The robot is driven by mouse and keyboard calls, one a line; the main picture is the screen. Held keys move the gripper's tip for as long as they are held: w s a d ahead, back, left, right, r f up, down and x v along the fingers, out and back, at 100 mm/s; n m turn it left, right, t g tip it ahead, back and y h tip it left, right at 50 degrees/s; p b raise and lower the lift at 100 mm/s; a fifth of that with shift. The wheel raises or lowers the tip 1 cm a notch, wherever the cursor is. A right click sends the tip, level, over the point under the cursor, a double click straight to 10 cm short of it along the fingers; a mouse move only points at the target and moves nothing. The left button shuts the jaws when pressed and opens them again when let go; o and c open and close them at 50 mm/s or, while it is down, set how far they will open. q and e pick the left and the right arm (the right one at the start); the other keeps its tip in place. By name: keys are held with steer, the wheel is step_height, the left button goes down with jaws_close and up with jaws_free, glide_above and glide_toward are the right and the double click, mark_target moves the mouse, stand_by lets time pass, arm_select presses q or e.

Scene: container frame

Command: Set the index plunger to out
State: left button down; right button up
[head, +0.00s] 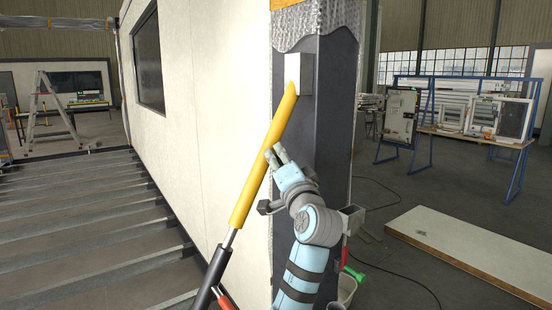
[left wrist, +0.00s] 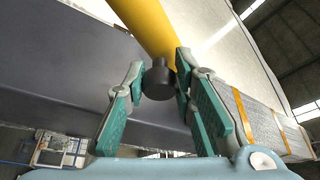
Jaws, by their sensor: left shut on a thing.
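The index plunger is a dark round knob (left wrist: 158,83) on the side of a yellow tube (left wrist: 148,24). In the head view the tube (head: 262,160) slants from a pale bracket block (head: 297,68) on the dark post down to a metal rod and a black sleeve. My left gripper (head: 276,153) is at the middle of the tube, on its right side. In the left wrist view its fingers (left wrist: 161,75) are shut on the knob from both sides. The knob is hidden behind the fingers in the head view. My right gripper is not in view.
The dark post (head: 325,130) stands close behind my left arm, with a pale wall panel (head: 222,110) to its left. A bucket (head: 346,288) with green and red tool handles is below right. A white panel (head: 475,240) lies on the floor at right.

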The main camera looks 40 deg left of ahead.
arm_select(q)
steer(key=c, duration=1.3)
jaws_free()
steer(key=shift+d, duration=0.3)
steer(key=v, duration=0.7)
steer(key=shift+s+d, duration=0.2)
steer(key=shift+a, duration=0.1)
steer(key=shift+w, duration=0.1)
